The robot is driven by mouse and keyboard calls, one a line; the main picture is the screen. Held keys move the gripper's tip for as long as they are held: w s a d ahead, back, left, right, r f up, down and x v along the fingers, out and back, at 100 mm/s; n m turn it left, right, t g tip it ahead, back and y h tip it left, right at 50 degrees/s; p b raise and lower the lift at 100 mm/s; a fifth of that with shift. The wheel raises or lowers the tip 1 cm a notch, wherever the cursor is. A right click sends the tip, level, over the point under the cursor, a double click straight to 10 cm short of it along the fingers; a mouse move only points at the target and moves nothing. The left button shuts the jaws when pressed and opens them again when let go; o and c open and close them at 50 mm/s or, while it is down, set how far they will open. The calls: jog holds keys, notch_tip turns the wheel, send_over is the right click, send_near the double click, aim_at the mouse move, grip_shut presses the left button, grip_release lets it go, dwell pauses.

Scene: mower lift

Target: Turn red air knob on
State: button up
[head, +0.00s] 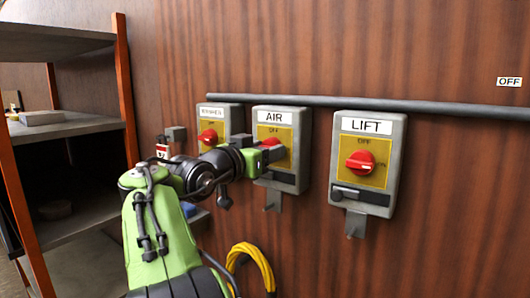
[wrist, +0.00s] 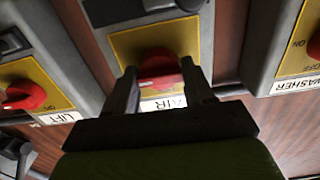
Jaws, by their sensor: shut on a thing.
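The red air knob (head: 272,142) sits on a yellow plate on the grey box labelled AIR (head: 286,183), the middle of three on the wooden wall. My gripper (head: 264,151) reaches it from the left and covers part of it in the head view. In the wrist view my gripper (wrist: 163,88) has one dark finger on each side of the red air knob (wrist: 158,66) and is shut on it. The knob's exact angle is hard to tell, as the fingers hide its ends.
The LIFT box with its red knob (head: 361,161) is to the right, and the WASHER box with its red knob (head: 208,137) to the left. A grey pipe (head: 400,104) runs above them. A metal shelf (head: 75,125) stands at the left, and a yellow hose (head: 250,258) hangs below.

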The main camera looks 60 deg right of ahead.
jog(key=shift+f, duration=0.1)
jog(key=o, duration=1)
jog(key=a+b, duration=0.2)
jog(key=a, duration=0.3)
jog(key=w+a+b, duration=0.1)
jog(key=a+b, duration=0.1)
jog(key=a, duration=0.3)
jog(key=w+a+b, duration=0.1)
jog(key=a, duration=0.4)
jog(key=shift+w+a+b, duration=0.25)
jog(key=shift+a+b, duration=0.1)
jog(key=shift+b, duration=0.05)
